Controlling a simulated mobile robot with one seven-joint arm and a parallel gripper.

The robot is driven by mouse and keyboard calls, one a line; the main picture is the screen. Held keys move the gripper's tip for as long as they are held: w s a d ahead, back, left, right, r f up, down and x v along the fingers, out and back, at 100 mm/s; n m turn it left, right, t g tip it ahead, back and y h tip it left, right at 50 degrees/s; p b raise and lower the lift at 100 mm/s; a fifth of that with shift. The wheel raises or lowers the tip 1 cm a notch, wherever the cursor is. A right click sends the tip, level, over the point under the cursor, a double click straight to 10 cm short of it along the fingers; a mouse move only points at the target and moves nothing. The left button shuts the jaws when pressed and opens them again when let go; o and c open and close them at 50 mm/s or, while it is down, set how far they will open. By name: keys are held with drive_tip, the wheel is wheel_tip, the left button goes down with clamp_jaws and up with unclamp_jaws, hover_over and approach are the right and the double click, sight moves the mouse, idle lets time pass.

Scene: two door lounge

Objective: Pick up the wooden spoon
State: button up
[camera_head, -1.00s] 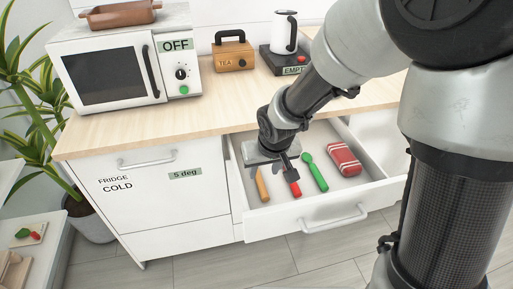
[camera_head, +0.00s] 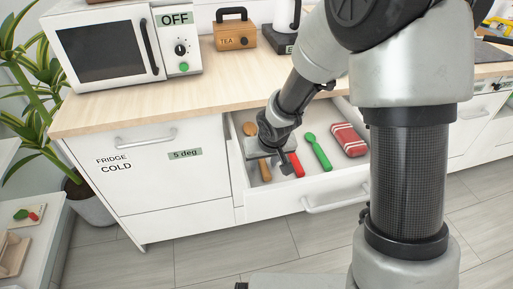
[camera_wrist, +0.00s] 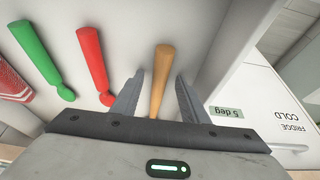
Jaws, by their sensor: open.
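The wooden spoon (camera_head: 265,172) lies in the open drawer (camera_head: 290,207), at its left side. Its bowl shows at the back and its handle points to the drawer front. My gripper (camera_head: 262,157) is over the spoon and hides its middle part. In the wrist view the spoon's handle (camera_wrist: 162,75) runs between the two open fingers of my gripper (camera_wrist: 158,92), apart from both. The spoon's bowl is hidden there behind the gripper body. I cannot tell how far the fingertips are above the drawer floor.
A red-handled utensil (camera_head: 296,164) lies close right of the spoon. A green spoon (camera_head: 318,152) and a folded red striped cloth (camera_head: 348,139) lie further right. The drawer's left wall is close to my gripper. A microwave (camera_head: 110,45) and a tea box (camera_head: 235,33) stand on the counter.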

drive_tip(key=shift+c, duration=0.4)
clamp_jaws()
drive_tip(key=shift+r+p, duration=0.3)
drive_tip(key=shift+r, duration=0.25)
drive_tip(key=s, duration=0.2)
drive_tip(key=s+d, duration=0.1)
drive_tip(key=s, duration=0.2)
drive_tip(key=s+d+r, duration=0.1)
drive_tip(key=s, duration=0.2)
drive_tip(key=shift+d+r, duration=0.1)
drive_tip(key=shift+d, duration=0.05)
wheel_tip(320, 180, up, 12)
drive_tip(key=p, duration=0.7)
drive_tip(key=w+d+r+m+h+p, duration=0.1)
drive_tip(key=w+d+r+m+p, duration=0.2)
drive_tip(key=d+r+p, duration=0.5)
drive_tip(key=d+p, duration=0.3)
drive_tip(key=p, duration=0.2)
drive_tip(key=shift+d+r, duration=0.4)
